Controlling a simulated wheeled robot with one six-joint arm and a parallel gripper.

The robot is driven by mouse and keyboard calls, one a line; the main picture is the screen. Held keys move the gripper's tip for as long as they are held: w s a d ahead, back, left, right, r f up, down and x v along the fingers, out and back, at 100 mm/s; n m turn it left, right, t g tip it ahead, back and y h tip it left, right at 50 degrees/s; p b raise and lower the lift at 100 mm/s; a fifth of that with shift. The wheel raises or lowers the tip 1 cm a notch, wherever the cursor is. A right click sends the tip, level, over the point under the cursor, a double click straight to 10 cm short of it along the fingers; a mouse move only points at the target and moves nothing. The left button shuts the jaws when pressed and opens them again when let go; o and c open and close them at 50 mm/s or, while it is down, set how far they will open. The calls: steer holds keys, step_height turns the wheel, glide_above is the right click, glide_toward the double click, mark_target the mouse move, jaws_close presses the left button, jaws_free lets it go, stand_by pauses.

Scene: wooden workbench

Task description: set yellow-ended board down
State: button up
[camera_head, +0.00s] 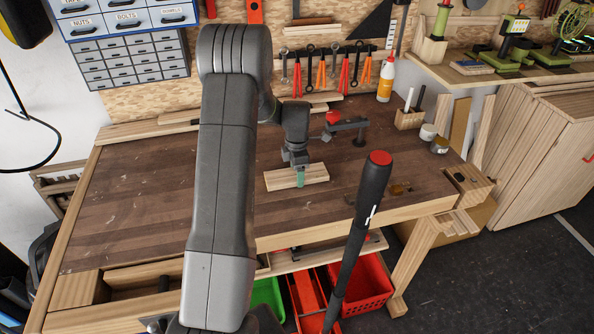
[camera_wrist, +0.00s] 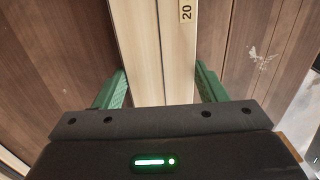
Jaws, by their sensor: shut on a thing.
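The board (camera_head: 283,179) is a short, pale wooden piece over the middle of the bench. My gripper (camera_head: 300,177) comes down on it from above, with a green finger across the board's near side. In the wrist view, my gripper (camera_wrist: 160,87) has one green finger along each long side of the board (camera_wrist: 146,50), shut on it. A lengthwise line runs down the board there, and a small tan label reading "20" is at the top. No yellow end shows clearly. I cannot tell whether the board touches the bench or hangs just above it.
A pen block (camera_head: 409,119), small jars (camera_head: 439,145) and a glue bottle (camera_head: 386,80) are at the back right.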

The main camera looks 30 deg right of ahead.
steer(key=shift+f, duration=0.25)
steer(key=o, duration=1.1)
steer(key=shift+r, duration=0.1)
steer(key=shift+c, duration=0.2)
step_height(320, 180, up, 12)
steer(key=b, duration=0.1)
steer(key=shift+r, duration=0.2)
